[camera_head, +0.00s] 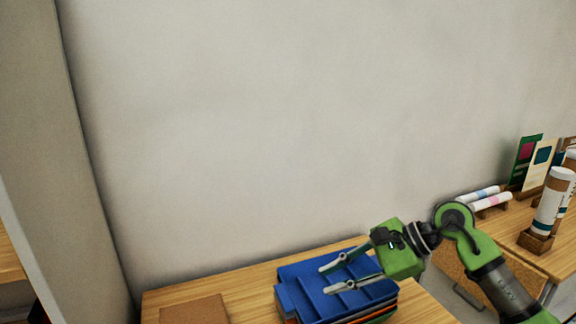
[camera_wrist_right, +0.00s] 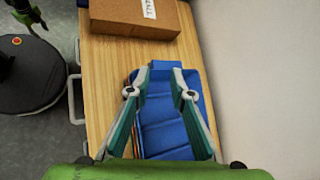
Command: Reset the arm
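My right gripper (camera_head: 326,280) reaches in from the right in the head view, over a blue compartmented tray (camera_head: 310,303). Its two fingers are spread apart with nothing between them. In the right wrist view the open fingers (camera_wrist_right: 162,72) show above the same blue tray (camera_wrist_right: 165,137); I cannot tell whether they touch it. The tray tops a stack with orange and green edges below. A green and dark arm part (camera_wrist_right: 27,12) at the top left of the wrist view seems to be my left arm; its fingers are unclear. The left gripper is outside the head view.
The stack stands on a wooden table (camera_head: 245,276) against a bare wall. A brown cardboard box (camera_wrist_right: 118,12) with a white label lies beyond the tray. At the right, another table holds rolled papers (camera_head: 487,199), upright cards (camera_head: 523,160) and a white tube (camera_head: 551,205).

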